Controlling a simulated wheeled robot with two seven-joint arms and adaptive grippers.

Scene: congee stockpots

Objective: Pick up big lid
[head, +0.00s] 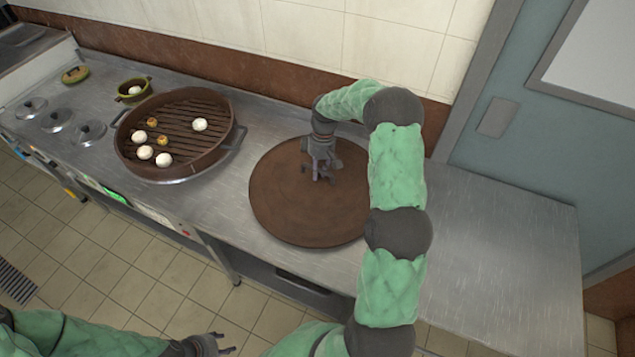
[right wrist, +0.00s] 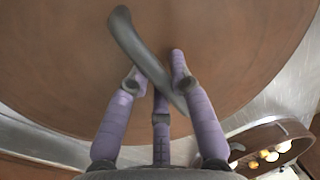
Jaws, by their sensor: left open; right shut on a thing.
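The big lid (head: 285,205) is a large round brown disc on the steel counter, right of the steamer. In the right wrist view the lid (right wrist: 230,50) fills most of the picture, with its dark curved handle (right wrist: 133,40) running between my fingers. My right gripper (head: 320,175) is over the middle of the lid, shut on the handle; its fingers (right wrist: 155,85) also show in the right wrist view. From the head view I cannot tell whether the lid touches the counter. My left gripper (head: 226,343) is open and empty, low in front of the counter.
A round brown steamer (head: 222,150) with a slatted rack holds several white buns and small yellow pieces. A small pot (head: 133,90), a small green lid (head: 75,74) and several metal lids (head: 88,132) stand further left. The counter's right end (head: 500,260) is clear. A wall stands behind.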

